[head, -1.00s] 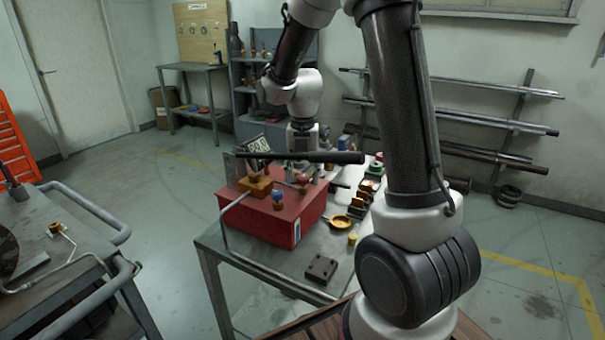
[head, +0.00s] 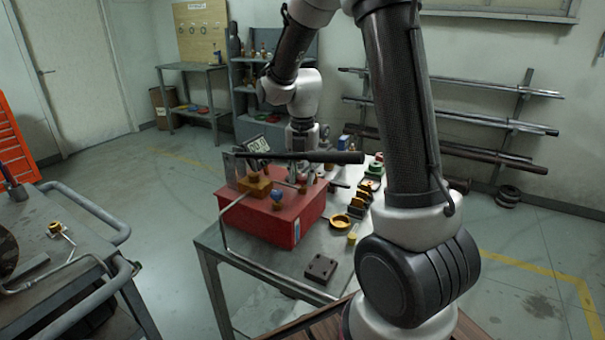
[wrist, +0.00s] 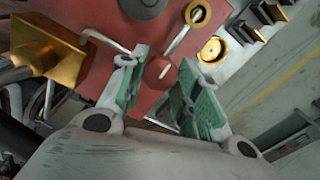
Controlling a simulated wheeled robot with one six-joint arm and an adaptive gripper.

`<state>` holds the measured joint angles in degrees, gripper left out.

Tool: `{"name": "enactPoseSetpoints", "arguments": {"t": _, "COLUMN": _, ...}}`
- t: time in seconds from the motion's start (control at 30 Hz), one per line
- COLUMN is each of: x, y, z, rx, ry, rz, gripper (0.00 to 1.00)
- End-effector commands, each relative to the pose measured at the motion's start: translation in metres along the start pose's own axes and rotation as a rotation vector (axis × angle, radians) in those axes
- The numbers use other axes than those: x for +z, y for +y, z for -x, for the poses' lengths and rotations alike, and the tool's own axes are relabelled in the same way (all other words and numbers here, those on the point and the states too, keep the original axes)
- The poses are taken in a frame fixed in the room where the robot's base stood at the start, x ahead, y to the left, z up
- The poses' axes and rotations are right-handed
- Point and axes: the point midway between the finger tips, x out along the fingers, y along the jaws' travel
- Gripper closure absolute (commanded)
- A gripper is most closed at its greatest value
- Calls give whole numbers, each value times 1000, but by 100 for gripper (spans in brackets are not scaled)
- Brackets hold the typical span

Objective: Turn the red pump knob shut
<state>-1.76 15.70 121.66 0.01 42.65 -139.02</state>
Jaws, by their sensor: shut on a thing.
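The red pump knob (wrist: 157,70) shows between my two green-padded fingers in the wrist view. My gripper (wrist: 162,64) is shut on it, pointing down from above. The knob's stem and base are largely hidden. The knob sits on top of the red pump box (head: 275,222), which stands on the grey workbench in the head view. There, a long black handle (head: 310,157) crosses in front of my gripper, so the grip is partly hidden.
A brass block (head: 254,186) and a blue knob (head: 278,197) sit close by on the red box. A bent metal pipe (head: 228,225) runs down its left side. Several brass and coloured fittings lie on the bench to the right, with a dark block (head: 320,268) in front.

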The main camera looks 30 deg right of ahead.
Motion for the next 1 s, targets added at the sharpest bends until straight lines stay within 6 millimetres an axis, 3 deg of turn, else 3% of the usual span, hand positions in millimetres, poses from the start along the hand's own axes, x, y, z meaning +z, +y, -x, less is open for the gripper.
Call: {"name": "enactPoseSetpoints", "arguments": {"t": 1.0, "x": 1, "y": 1, "z": 1, "rx": 1, "ry": -1, "rz": -940, "gripper": 91}}
